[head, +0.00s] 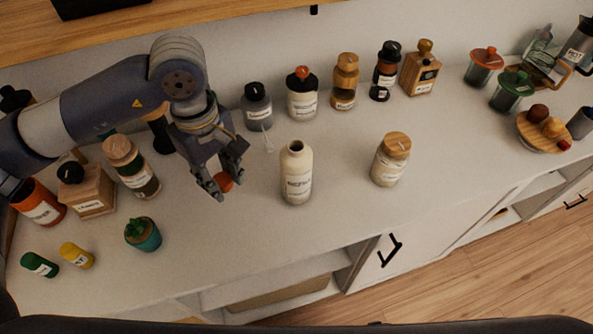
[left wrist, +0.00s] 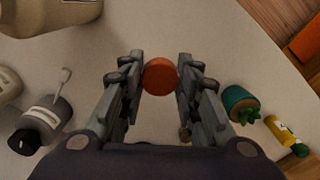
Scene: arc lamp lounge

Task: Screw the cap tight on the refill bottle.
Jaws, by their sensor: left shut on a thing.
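My left gripper (head: 222,184) is shut on an orange-red cap (head: 225,182), which sits between its fingertips. The cap also shows in the left wrist view (left wrist: 160,75) as a round disc between the two fingers. The cream refill bottle (head: 296,175) stands upright and open-mouthed on the counter, to the right of the gripper in the head view. Its label is partly readable. The cap is apart from the bottle. In the left wrist view, a cream bottle body (left wrist: 50,12) shows at the top left. My right gripper is not in view.
A wooden-lidded jar (head: 390,160) stands right of the bottle. A dark-capped bottle (head: 257,108) stands behind the gripper, with several more along the wall. A small teal plant pot (head: 144,235) is in front at left. The counter (head: 330,225) is clear around the bottle's front.

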